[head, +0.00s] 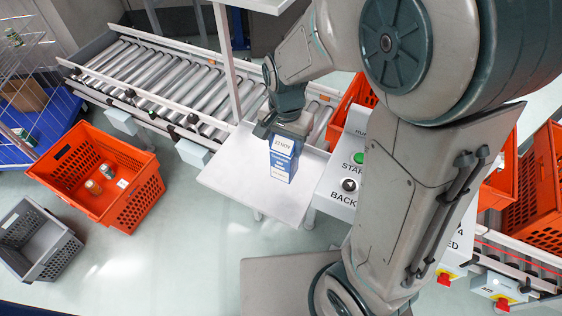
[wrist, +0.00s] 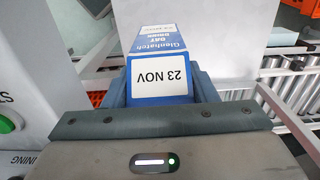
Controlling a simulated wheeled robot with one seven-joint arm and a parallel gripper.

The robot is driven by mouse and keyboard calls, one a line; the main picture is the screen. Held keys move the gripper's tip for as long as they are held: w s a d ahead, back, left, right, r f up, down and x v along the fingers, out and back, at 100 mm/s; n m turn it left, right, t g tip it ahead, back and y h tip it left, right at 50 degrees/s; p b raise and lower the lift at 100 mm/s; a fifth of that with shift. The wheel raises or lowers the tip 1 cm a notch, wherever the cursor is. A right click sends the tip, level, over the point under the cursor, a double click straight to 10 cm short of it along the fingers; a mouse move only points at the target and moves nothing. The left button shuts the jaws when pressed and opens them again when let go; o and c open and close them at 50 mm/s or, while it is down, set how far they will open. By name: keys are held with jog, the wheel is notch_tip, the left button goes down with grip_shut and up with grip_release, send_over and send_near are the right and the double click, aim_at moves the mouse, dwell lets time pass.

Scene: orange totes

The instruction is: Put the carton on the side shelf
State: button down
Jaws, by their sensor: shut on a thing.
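The carton (head: 281,163) is a blue and white box, upright in the head view, with "23 NOV" printed on its white top. My gripper (head: 286,130) is shut on its upper part from above. In the wrist view the carton (wrist: 160,78) sits between the two blue-grey fingers of my gripper (wrist: 160,88). The side shelf (head: 235,178) is a flat white board beside the roller conveyor, and the carton is over its right part. I cannot tell whether the carton's base touches the board.
A control box (head: 340,190) with a green button stands right of the shelf. The roller conveyor (head: 165,85) runs behind, with a white post (head: 228,65) rising near the shelf. An orange tote (head: 75,160) holding small items and a grey crate (head: 28,235) stand left. The shelf's left part is bare.

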aim_at(285, 161)
jog(key=shift+f, duration=3.5)
jog(key=shift+f+b, duration=0.15)
jog(key=shift+b, duration=0.15)
jog(key=c, duration=0.6)
grip_release()
jog(key=shift+r+p, duration=0.35)
jog(key=shift+r, duration=3.55)
